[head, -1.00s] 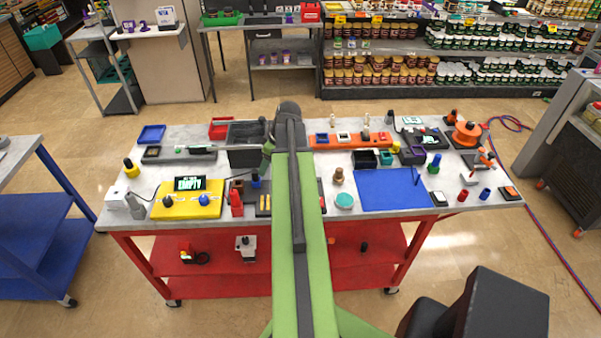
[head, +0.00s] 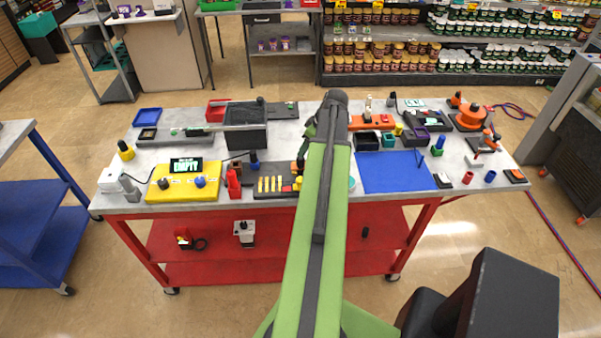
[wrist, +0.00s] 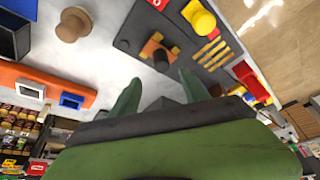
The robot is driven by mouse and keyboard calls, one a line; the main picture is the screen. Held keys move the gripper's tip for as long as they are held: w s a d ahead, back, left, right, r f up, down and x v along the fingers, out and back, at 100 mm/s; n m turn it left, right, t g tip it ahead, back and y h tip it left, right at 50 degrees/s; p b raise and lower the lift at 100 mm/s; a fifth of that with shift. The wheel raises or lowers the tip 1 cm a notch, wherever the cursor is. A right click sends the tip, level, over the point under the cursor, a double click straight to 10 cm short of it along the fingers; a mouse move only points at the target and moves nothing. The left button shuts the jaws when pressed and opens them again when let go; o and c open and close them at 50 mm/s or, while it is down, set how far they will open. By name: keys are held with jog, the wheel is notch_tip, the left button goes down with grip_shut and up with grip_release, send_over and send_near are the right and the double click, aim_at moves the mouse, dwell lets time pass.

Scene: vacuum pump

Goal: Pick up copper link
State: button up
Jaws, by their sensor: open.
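My gripper (wrist: 160,86) shows in the wrist view as two green fingers set apart with nothing between the tips. Just beyond the tips is a dark tray (wrist: 137,28) holding a small orange-copper piece (wrist: 151,47) with a dark cylinder at it, several thin yellow bars (wrist: 213,48) and a yellow knobbed part (wrist: 200,20). I cannot tell for sure which part is the copper link. In the head view, the same tray (head: 262,193) lies at the table's front, left of my arm, with the bars (head: 270,184) on it. My arm hides most of the gripper there.
A yellow box (head: 182,193) reading EMPTY stands at the table's left. A red bottle (head: 233,184) is left of the tray. A black bin (head: 245,136) stands behind it. A blue mat (head: 395,172) at right is largely bare. A tan knob (wrist: 73,24) stands beside the tray.

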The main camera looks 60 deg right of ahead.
aim_at(300, 159)
jog(key=b+x, duration=0.1)
jog(key=x, duration=0.2)
jog(key=shift+s, duration=0.2)
jog(key=shift+w+f+b, duration=0.2)
jog(key=shift+f+b, duration=0.05)
jog(key=shift+b, duration=0.15)
jog(key=shift+r, duration=0.1)
jog(key=b+x, duration=0.4)
jog(key=x, duration=0.1)
jog(key=shift+a+f+b, duration=0.15)
jog(key=shift+f+b, duration=0.05)
jog(key=shift+b, duration=0.2)
jog(key=shift+r, duration=0.15)
grip_shut()
